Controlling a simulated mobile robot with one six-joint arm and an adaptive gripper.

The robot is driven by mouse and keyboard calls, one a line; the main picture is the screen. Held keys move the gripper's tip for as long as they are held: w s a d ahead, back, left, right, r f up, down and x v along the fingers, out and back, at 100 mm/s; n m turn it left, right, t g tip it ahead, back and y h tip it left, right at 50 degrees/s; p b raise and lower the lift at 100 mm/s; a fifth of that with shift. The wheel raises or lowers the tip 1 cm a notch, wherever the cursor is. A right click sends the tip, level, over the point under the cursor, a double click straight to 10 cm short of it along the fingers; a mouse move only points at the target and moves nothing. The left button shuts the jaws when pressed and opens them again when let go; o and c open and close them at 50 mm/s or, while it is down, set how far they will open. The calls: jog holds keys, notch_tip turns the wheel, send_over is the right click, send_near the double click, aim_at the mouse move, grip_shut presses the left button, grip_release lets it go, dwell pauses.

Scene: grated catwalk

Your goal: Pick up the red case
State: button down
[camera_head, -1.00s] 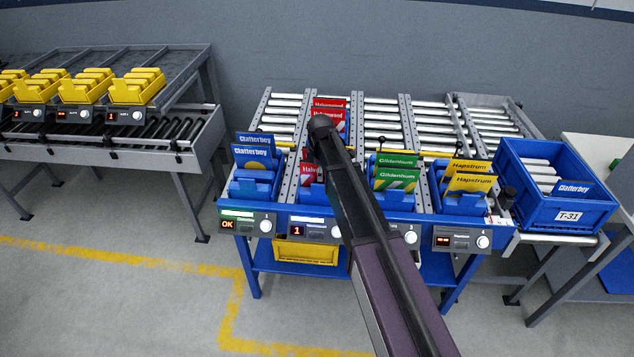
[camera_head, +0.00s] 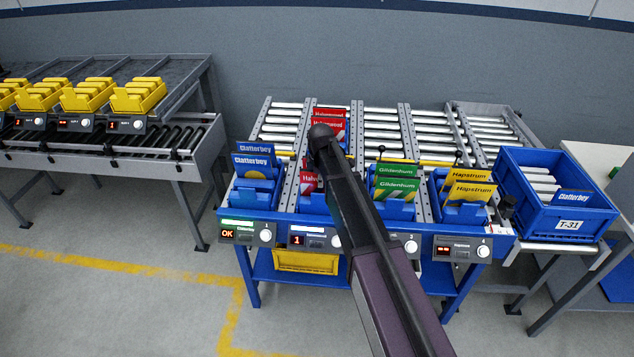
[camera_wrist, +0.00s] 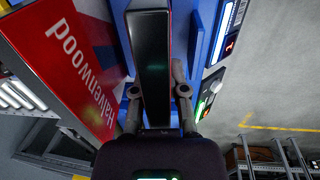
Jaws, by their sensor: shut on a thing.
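Red cases marked Halvenwood stand in the second lane of the blue rack. Two are at the back (camera_head: 329,115), and red parts (camera_head: 308,182) of others show lower down, left of my arm. In the wrist view a red Halvenwood case (camera_wrist: 75,65) fills the left side, close to my gripper. My gripper (camera_wrist: 158,95) is shut on a dark-faced slim case with a red edge (camera_wrist: 153,60), which sits between its fingers. In the head view my arm hides the fingers and most of the front of that lane.
Blue Clatterbey cases (camera_head: 254,168) stand left, green Gildenhum cases (camera_head: 397,190) and yellow Hapstrum cases (camera_head: 468,190) right. A blue crate marked T-31 (camera_head: 575,225) is at the rack's right end. Yellow bins (camera_head: 137,95) stand on another rack at left.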

jog(key=shift+r+p, duration=4.8)
jog(key=shift+r, duration=0.15)
